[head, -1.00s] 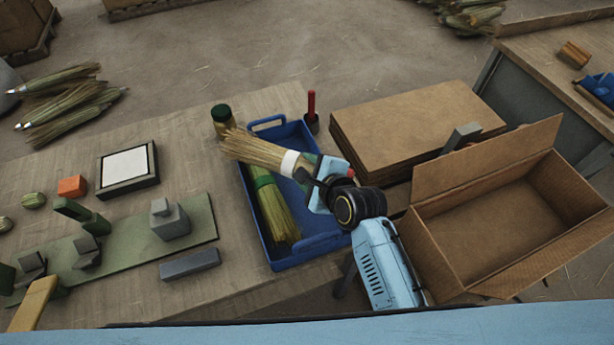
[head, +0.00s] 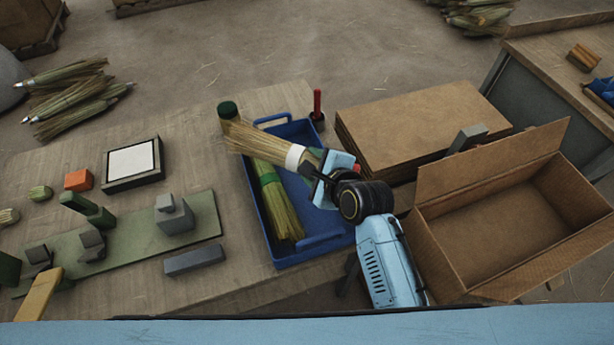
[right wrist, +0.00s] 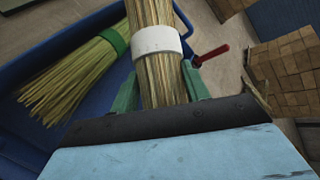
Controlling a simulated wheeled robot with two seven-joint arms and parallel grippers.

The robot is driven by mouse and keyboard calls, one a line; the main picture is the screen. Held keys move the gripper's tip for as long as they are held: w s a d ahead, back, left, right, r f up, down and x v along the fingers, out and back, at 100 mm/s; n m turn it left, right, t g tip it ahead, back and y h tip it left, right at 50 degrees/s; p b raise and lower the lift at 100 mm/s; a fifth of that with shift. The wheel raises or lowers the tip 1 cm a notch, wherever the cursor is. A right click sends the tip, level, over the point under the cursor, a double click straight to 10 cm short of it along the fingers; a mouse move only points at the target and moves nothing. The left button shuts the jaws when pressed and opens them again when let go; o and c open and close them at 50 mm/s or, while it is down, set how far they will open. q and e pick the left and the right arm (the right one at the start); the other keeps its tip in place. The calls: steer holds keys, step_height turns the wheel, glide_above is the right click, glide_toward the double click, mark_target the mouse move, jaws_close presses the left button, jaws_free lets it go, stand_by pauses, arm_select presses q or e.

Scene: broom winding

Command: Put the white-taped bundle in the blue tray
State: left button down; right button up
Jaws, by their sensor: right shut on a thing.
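The white-taped bundle (head: 258,143) is straw with a white band near my right gripper (head: 319,176). My right gripper is shut on it and holds it above the blue tray (head: 284,262), its bristle end pointing left past the tray's left edge. The right wrist view shows the white band (right wrist: 157,40) just beyond the green fingers. A green-taped bundle (head: 278,203) lies in the tray, to the left of the held bundle in the right wrist view (right wrist: 80,78). My left gripper is not in view.
A dark-capped jar (head: 228,112) stands at the tray's upper left, partly hidden by the bundle. A red-handled tool (head: 317,104) stands in a holder at the upper right. Flat cardboard (head: 415,122) and an open box (head: 490,225) lie right of the tray.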

steer(key=shift+f, duration=2.75)
steer(key=shift+f, duration=0.1)
steer(key=o, duration=1.1)
steer(key=shift+c, duration=0.2)
steer(key=shift+f, duration=0.1)
steer(key=v, duration=1.3)
steer(key=shift+d+p, duration=0.25)
steer(key=shift+p, duration=0.1)
steer(key=shift+s, duration=0.15)
